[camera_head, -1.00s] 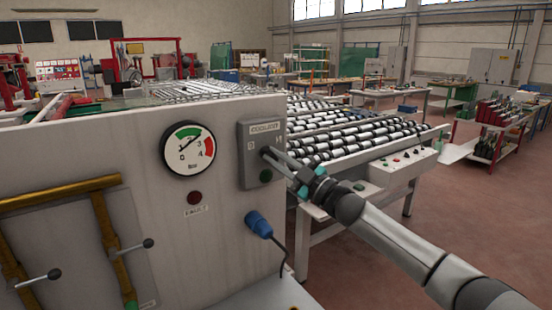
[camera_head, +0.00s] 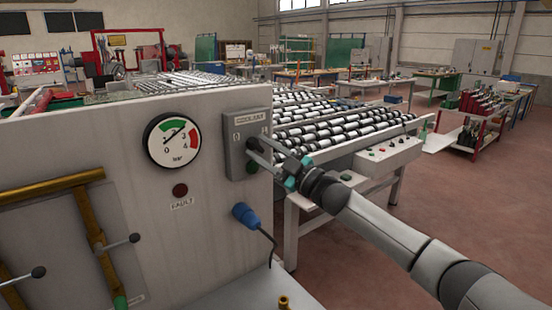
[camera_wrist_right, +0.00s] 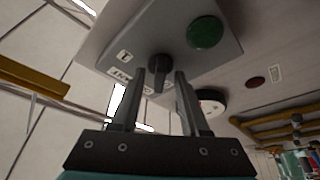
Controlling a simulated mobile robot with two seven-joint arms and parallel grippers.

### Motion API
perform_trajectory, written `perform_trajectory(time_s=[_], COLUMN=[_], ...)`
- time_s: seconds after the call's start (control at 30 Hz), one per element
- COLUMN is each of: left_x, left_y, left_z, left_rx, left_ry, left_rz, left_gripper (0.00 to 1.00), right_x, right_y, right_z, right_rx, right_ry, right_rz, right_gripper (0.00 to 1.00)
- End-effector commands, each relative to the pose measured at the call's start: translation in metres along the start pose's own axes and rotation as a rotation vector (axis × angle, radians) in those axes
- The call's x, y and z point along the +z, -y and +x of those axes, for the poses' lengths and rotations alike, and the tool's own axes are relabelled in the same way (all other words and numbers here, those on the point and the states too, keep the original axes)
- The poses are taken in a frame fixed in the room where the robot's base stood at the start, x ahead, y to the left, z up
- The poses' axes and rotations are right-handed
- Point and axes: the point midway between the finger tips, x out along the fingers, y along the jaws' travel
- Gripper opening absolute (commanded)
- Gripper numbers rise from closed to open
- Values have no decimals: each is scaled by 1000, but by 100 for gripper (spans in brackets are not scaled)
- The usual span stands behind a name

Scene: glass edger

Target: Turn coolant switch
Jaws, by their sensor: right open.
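The coolant switch box (camera_head: 236,145) is a grey box with a "COOLANT" label on the machine's front panel. Its black switch knob (camera_wrist_right: 158,70) shows in the right wrist view, between the two fingertips in the picture, with gaps on both sides. In the head view the fingers largely cover the knob. My right gripper (camera_head: 252,148) is open and reaches the box from the right; it also shows in the right wrist view (camera_wrist_right: 161,80). A dark green button or lamp (camera_wrist_right: 205,32) sits beside the knob on the box. My left gripper is not in view.
A pressure gauge (camera_head: 172,139) and a dark red fault lamp (camera_head: 180,190) are left of the box. A blue plug with a cable (camera_head: 245,215) is below it. Brass pipes with levers (camera_head: 100,235) stand at the left. A roller conveyor (camera_head: 340,130) lies behind my right arm.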

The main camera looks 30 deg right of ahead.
Motion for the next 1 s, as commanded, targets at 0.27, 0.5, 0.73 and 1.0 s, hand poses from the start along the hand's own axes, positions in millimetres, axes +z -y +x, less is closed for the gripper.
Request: perform_trajectory(time_s=[0.27, 0.5, 0.73, 1.0], left_x=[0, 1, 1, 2], left_y=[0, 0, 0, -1], left_z=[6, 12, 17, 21], left_rx=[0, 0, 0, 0], left_ry=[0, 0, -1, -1], left_rz=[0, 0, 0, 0], left_gripper=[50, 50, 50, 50], right_x=[2, 2, 2, 2], right_y=[2, 2, 1, 1], right_z=[-27, -56, -82, -111], right_rx=[-3, -3, -2, -2], right_ry=[2, 3, 3, 4], right_rz=[-1, -1, 0, 0], right_gripper=[45, 45, 45, 45])
